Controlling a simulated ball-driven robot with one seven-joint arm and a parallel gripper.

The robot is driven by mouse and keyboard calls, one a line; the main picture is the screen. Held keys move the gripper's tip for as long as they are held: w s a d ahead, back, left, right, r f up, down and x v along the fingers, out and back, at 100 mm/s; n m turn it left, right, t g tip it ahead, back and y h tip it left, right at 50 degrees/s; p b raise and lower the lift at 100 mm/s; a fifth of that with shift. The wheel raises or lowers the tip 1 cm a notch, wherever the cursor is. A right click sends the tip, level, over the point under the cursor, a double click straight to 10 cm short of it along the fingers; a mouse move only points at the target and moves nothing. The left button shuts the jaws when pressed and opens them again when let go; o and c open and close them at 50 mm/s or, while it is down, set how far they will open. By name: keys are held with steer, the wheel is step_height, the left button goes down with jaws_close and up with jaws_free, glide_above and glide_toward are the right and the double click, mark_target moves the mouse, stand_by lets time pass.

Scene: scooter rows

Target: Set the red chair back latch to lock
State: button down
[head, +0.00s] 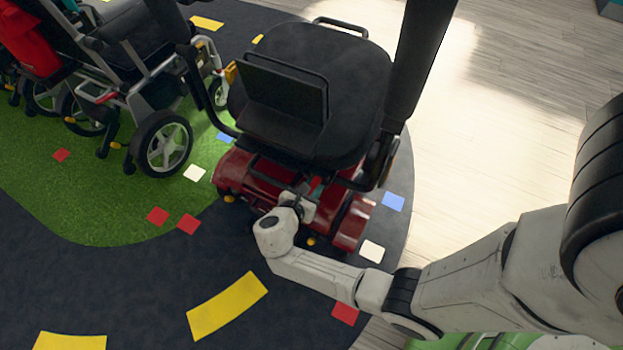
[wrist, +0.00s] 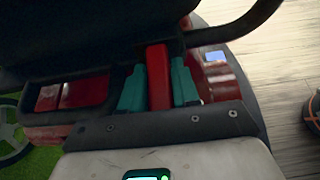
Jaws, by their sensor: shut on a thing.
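The red chair (head: 335,225) is a scooter with a red base and a black seat (head: 345,75), standing at the centre of the head view. Its latch is a red lever (wrist: 158,70) below the seat's rear edge, upright in the wrist view. My gripper (wrist: 158,88) has its two teal fingers on either side of the lever, shut on it. In the head view my gripper (head: 300,203) is at the back of the red base, under the seat, with its fingertips mostly hidden. The lever's lower end is hidden behind my gripper body.
A grey and black wheelchair (head: 140,90) stands on green floor at the left. A black armrest post (head: 418,60) rises on the chair's right side. Dark floor with coloured squares lies in front, and pale wood floor (head: 480,130) is clear at the right.

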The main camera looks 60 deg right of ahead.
steer(key=shift+r+y+p, duration=0.55)
steer(key=shift+y+p, duration=0.35)
steer(key=shift+p, duration=1)
steer(key=shift+f+y+p, duration=0.15)
steer(key=shift+y+p, duration=0.25)
steer(key=shift+p, duration=0.2)
steer(key=c, duration=0.9)
jaws_free()
steer(key=p+v, duration=0.3)
steer(key=v, duration=0.7)
steer(key=shift+a+r, duration=0.25)
steer(key=shift+a, duration=0.05)
